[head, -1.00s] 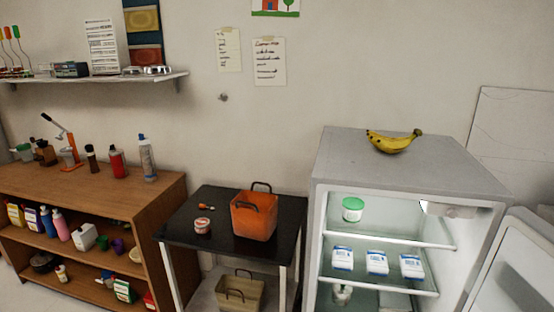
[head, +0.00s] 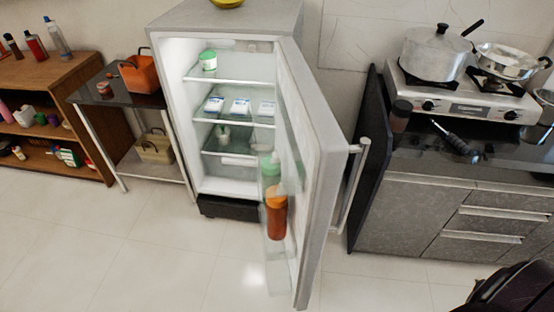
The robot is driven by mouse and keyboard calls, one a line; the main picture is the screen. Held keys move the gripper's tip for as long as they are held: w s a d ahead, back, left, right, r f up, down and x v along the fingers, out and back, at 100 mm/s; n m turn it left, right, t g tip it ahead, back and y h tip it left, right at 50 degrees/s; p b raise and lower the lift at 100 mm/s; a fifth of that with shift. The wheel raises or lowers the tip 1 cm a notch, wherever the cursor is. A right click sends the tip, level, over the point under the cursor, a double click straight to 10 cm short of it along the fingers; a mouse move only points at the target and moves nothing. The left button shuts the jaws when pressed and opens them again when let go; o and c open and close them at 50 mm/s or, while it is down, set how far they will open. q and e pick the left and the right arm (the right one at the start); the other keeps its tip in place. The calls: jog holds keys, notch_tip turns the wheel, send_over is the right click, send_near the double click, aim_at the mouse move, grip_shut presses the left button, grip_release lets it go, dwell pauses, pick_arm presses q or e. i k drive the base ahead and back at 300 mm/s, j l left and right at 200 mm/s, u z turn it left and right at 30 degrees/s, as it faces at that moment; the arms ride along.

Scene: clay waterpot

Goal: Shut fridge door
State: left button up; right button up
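The small grey fridge (head: 165,95) stands left of the middle of the head view, with its lit interior facing me. Its door (head: 318,165) is hinged on the right and stands open, swung out toward me. A vertical bar handle (head: 352,185) is on the door's outer face, to the right. The door's inner shelves hold an orange bottle (head: 276,212) and a green-topped container. Inside, a green-lidded tub (head: 208,60) and several white boxes (head: 240,107) sit on glass shelves. Neither gripper can be made out; a dark rounded shape shows at the lower right.
A black side table (head: 115,90) stands left of the fridge, beside a wooden shelf unit (head: 60,85). To the right, a counter (head: 420,215) carries a stove (head: 470,95) with pots. The tiled floor (head: 130,250) in front is clear.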

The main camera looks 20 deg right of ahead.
aim_at(312, 147)
jog(key=l, duration=0.85)
jog(key=i+l, duration=0.1)
jog(key=l, duration=0.75)
jog(key=k+l+u, duration=0.15)
jog(key=i+j, duration=0.05)
